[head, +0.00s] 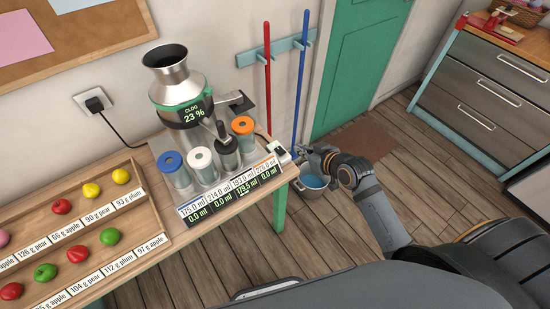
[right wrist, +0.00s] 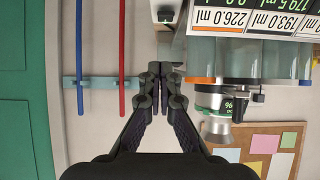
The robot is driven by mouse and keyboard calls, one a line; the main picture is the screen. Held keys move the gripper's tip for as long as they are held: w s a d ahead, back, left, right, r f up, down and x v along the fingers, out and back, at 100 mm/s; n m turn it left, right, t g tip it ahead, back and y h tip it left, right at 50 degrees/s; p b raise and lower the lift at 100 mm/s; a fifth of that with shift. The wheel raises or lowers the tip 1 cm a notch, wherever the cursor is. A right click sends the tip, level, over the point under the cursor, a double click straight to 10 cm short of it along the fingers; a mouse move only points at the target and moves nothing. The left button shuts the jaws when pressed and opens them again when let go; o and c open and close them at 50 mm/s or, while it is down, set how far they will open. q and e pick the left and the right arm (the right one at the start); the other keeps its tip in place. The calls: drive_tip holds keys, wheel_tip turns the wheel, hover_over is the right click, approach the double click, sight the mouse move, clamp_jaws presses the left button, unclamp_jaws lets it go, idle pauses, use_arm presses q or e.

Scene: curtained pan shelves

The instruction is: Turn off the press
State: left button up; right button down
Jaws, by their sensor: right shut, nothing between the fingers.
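The press (head: 180,95) is a metal juicer with a funnel on top and a green band; its display reads CLOG 23 %. It stands on a metal base on the wooden table. A small white switch box with a dark rocker (head: 281,152) sits at the base's right end; it also shows at the top of the right wrist view (right wrist: 165,13). My right gripper (head: 303,151) is just right of the switch box, beyond the table edge. Its fingers are shut and empty in the right wrist view (right wrist: 167,72), apart from the switch box. My left gripper is out of view.
Several jars (head: 202,162) with coloured lids stand before the press above volume readouts. A wooden fruit tray (head: 150,215) lies at left. A black plug (head: 94,104) is in the wall socket. A red and a blue pole hang behind; a light-blue bucket (head: 313,182) is below my gripper.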

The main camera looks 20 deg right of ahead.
drive_tip(key=r, duration=0.1)
drive_tip(key=p, duration=0.1)
hover_over(277, 147)
drive_tip(key=s+d, duration=0.1)
drive_tip(key=s, duration=0.2)
wheel_tip(277, 147, down, 5)
drive_tip(key=shift+f, duration=0.2)
drive_tip(key=shift+s+d+f, duration=0.15)
drive_tip(key=shift+s+f, duration=0.1)
drive_tip(key=shift+f, duration=0.4)
drive_tip(key=shift+s+d+f, duration=0.15)
drive_tip(key=shift+s+f, duration=0.05)
drive_tip(key=shift+f, duration=0.4)
drive_tip(key=shift+s+d+f, duration=0.1)
drive_tip(key=shift+s+f, duration=0.15)
drive_tip(key=shift+f, duration=0.3)
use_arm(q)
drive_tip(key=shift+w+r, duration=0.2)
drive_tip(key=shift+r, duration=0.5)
